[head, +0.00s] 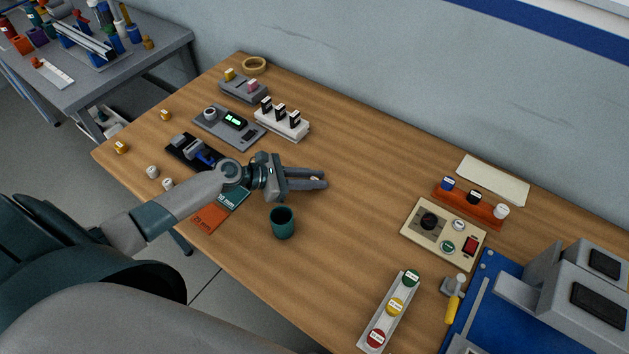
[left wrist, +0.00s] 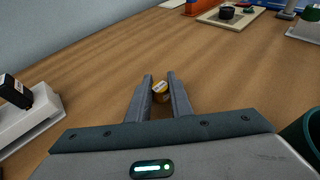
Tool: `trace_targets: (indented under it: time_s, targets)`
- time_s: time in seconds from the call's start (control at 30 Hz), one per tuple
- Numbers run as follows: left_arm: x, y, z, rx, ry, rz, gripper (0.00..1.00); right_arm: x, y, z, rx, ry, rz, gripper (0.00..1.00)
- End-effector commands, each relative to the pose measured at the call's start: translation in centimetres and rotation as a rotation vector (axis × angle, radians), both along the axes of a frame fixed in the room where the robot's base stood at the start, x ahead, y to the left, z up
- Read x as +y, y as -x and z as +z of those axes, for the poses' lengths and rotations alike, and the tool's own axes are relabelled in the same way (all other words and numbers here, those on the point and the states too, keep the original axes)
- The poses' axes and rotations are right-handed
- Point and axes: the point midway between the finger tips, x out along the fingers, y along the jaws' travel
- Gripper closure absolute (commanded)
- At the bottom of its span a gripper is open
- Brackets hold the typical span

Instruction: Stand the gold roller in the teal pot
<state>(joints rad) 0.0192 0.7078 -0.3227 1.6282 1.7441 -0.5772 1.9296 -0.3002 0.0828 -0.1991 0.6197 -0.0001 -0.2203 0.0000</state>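My left gripper (head: 306,178) reaches in over the middle of the table, its fingers level and pointing right. In the left wrist view the gold roller (left wrist: 160,91), with a pale label, sits tilted between the fingertips, and the fingers are closed on its sides. The head view does not show this roller clearly; the fingers hide it. The teal pot (head: 282,223) stands upright on the table, in front of and slightly left of the fingertips, apart from them. Its rim also shows at the right edge of the left wrist view (left wrist: 312,135). My right gripper is out of view.
Loose gold (head: 120,147) and white (head: 152,172) rollers lie at the left table edge. A white rack with black-topped pieces (head: 281,125) stands behind the gripper. A control box (head: 443,234) and a tray of coloured discs (head: 390,312) are right. The table's middle right is clear.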

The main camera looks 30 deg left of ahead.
Motion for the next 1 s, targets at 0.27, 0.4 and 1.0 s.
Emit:
trace_targets:
  time_s: [0.27,0.4,1.0]
  targets:
    - [0.0,0.0,0.1,-0.001,-0.001,0.0,1.0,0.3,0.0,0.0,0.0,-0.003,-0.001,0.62]
    - [0.1,0.0,0.6,-0.002,-0.002,-0.001,1.0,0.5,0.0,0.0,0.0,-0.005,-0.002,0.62]
    - [-4.4,4.0,7.8,-0.001,0.002,-0.003,1.0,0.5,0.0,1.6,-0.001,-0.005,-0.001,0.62]
